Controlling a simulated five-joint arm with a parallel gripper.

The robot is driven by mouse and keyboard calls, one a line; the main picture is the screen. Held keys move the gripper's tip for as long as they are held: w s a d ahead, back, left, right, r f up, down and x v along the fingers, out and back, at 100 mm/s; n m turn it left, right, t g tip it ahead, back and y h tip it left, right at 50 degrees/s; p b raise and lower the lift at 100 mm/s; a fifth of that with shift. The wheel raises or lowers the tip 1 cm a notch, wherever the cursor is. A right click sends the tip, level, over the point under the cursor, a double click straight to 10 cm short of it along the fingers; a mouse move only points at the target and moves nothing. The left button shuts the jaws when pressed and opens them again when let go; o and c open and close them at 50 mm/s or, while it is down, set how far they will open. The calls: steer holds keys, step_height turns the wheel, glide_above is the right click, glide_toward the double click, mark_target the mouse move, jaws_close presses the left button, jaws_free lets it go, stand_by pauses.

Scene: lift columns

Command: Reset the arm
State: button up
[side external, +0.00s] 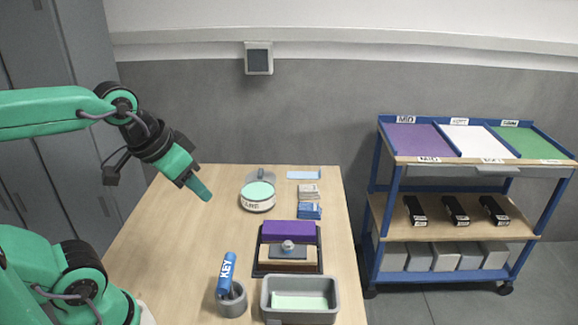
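My gripper (200,190) is green, at the end of a black wrist, and points down and to the right above the left part of the wooden table (165,235). From this side its fingers overlap into one narrow shape, so I cannot tell whether they are open or shut. No object shows at its tip. It is apart from everything on the table, and the nearest item to its right is a round grey container (257,203) with a pale green top and a label.
On the table are a blue KEY-marked piece (227,268) in a grey round holder (232,303), a grey tray (300,314), a black-framed purple block (289,231), and small stacks (309,212). A blue shelf cart (366,240) stands right. The table's left part is clear.

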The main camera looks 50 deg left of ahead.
steer(key=shift+s+d+f, duration=0.1)
steer(key=shift+s+f, duration=0.25)
steer(key=shift+s, duration=0.05)
stand_by(0.6)
